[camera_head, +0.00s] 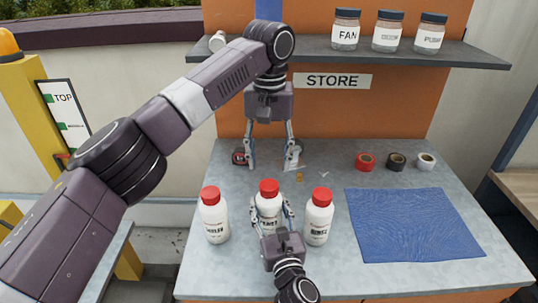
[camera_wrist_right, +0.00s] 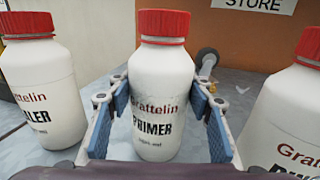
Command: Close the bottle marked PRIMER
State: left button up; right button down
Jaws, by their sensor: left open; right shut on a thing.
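The white PRIMER bottle (camera_wrist_right: 157,95) stands upright in the middle of the right wrist view, with a red cap (camera_wrist_right: 162,24) on its top. It is the middle of three bottles in the head view (camera_head: 268,203). I cannot tell how tight the cap is. My right gripper (camera_head: 272,212) is shut on the bottle's body, with one blue-padded finger on each side (camera_wrist_right: 158,120). My left gripper (camera_head: 270,163) is open and empty, pointing down above and behind the bottle's cap.
Similar red-capped bottles stand close at left (camera_head: 214,215) and right (camera_head: 318,217). A blue mat (camera_head: 413,225) lies at right. Red (camera_head: 365,162), black (camera_head: 396,162) and white (camera_head: 426,162) tape rolls sit behind it. A shelf (camera_head: 400,54) with jars (camera_head: 346,30) overhangs the back.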

aim_at(269, 184)
pick_arm(q)
jog(key=n, duration=0.5)
jog(key=shift+r, duration=0.2)
jog(key=n, duration=0.4)
jog(key=shift+r+n, duration=0.15)
jog(key=shift+n, duration=0.25)
jog(key=shift+f, duration=4)
jog(key=shift+c, duration=0.7)
